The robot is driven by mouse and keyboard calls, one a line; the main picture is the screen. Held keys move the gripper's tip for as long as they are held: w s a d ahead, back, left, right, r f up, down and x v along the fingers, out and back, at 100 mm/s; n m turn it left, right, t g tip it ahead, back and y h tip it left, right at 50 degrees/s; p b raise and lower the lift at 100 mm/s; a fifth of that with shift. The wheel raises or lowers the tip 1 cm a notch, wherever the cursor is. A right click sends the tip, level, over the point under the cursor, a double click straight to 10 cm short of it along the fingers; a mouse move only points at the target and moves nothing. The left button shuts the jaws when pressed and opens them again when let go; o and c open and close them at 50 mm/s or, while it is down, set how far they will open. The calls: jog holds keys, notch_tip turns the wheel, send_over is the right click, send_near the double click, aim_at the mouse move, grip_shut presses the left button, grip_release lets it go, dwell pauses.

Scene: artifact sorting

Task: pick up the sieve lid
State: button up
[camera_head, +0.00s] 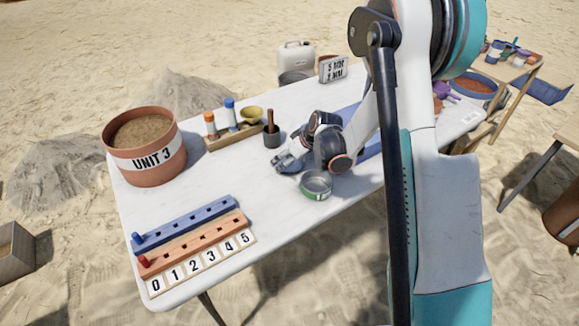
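A round metal sieve or pan with a green outer side (316,195) stands on the white table (225,182) near its front edge. My gripper (283,163) is low over the table, just left of and behind the green round vessel. A small blue-grey shape shows at the fingertips; I cannot tell whether it is part of the fingers or a lid. I cannot make out a separate sieve lid for sure. The gripper is too small and partly turned away to show whether it is open or shut.
A terracotta bucket marked UNIT 3 (148,168) stands at the left. A wooden tray (222,141) with bottles and a mortar with pestle (271,132) are behind the gripper. Blue (180,228) and orange (195,243) peg rails lie at the front left. The middle is clear.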

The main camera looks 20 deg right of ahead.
jog(key=c, duration=1.1)
